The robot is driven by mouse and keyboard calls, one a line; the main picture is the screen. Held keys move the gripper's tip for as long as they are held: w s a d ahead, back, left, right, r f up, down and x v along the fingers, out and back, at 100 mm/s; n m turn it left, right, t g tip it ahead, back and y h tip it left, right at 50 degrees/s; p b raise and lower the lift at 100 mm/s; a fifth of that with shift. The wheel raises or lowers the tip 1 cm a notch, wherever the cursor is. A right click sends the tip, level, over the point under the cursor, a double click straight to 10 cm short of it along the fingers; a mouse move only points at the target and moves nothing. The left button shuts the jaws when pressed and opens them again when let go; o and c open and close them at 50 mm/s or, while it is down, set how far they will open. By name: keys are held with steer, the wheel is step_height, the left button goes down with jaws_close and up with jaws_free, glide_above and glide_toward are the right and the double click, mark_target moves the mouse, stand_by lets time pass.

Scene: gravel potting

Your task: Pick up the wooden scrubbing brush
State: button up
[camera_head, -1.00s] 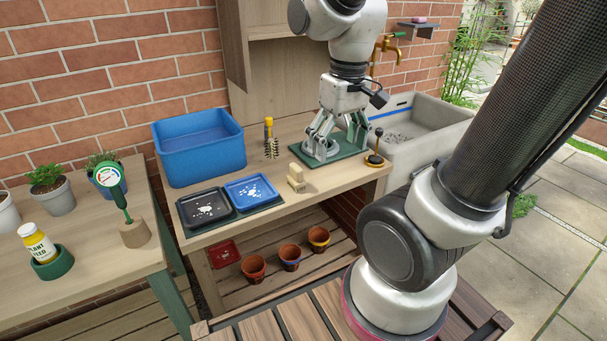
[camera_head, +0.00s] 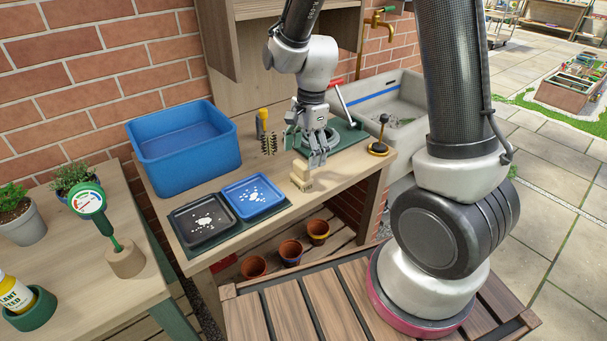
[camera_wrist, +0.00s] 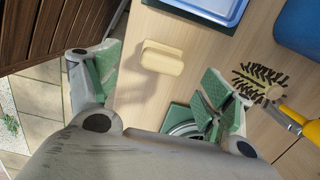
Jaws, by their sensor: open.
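The wooden scrubbing brush (camera_head: 301,175) is a small pale block on the potting bench, right of the blue tray. In the wrist view the brush (camera_wrist: 162,58) lies flat with its top showing, between the lines of the two fingers and beyond their tips. My gripper (camera_head: 317,158) is just above the bench, close to the brush on its back right side. In the wrist view my gripper (camera_wrist: 160,88) is open and empty, its green pads wide apart on either side. I cannot tell its exact height over the brush.
A yellow-handled bristle brush (camera_head: 266,135) stands behind. A green mat (camera_head: 345,135) with a lever device lies behind my gripper. A black knobbed tool (camera_head: 379,147) stands near the right edge. Blue tray (camera_head: 255,196), black tray (camera_head: 203,221) and blue tub (camera_head: 184,148) are left.

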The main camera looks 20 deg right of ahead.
mark_target(300, 175)
steer(key=f, duration=0.2)
steer(key=a+f, duration=0.1)
steer(key=f, duration=0.4)
steer(key=shift+s+a+f, duration=0.1)
steer(key=shift+a+f, duration=0.05)
steer(key=shift+f, duration=0.15)
steer(key=c, duration=1.1)
step_height(300, 175, up, 10)
steer(key=shift+r, duration=0.1)
